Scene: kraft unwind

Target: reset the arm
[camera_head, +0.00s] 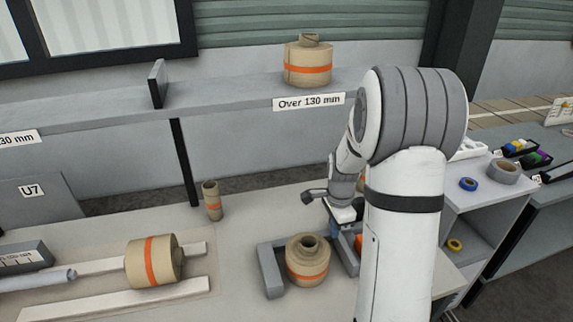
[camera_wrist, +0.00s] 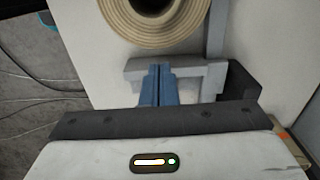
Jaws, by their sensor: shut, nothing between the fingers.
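My gripper (camera_wrist: 158,72) shows in the wrist view with its two blue fingers together and nothing between them. In the head view its blue fingers (camera_head: 333,229) are partly hidden by my arm, just right of and behind a kraft roll (camera_head: 307,268). That roll stands on end beside a grey bracket (camera_head: 270,272). In the wrist view a kraft roll (camera_wrist: 155,18) lies just ahead of the fingertips, cut off by the top edge. A grey bracket (camera_wrist: 190,76) appears behind the fingers; I cannot tell whether they touch it.
A kraft roll with an orange band (camera_head: 153,261) lies on its side across pale rails. A narrow roll (camera_head: 212,200) stands near the shelf post. Another roll (camera_head: 307,64) stands on the shelf above the "Over 130 mm" label (camera_head: 309,102). Tape rolls (camera_head: 503,171) sit at right.

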